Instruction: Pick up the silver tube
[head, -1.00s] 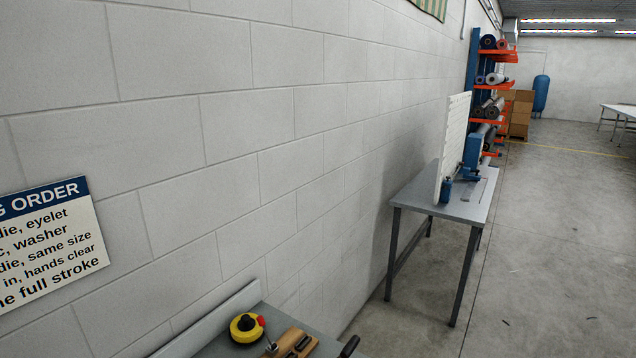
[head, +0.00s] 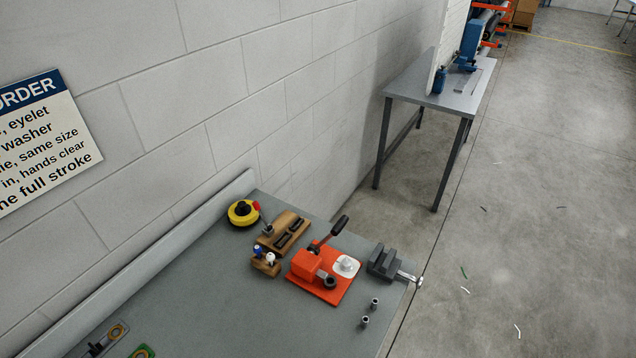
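Two small silver cylinders stand near the right edge of the grey workbench in the head view. The farther silver cylinder (head: 374,303) and the nearer silver cylinder (head: 364,322) stand close together with a small gap, and both look dark at the top. I cannot tell from this view which of them is the silver tube. Neither of my grippers is in view.
An orange hand press (head: 308,264) stands behind the cylinders, with a grey vise (head: 384,262) at the bench's right edge. A wooden block (head: 272,240), a small bottle holder (head: 266,266) and a yellow-black round item (head: 243,219) sit farther back. The bench top (head: 230,300) is clear at centre.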

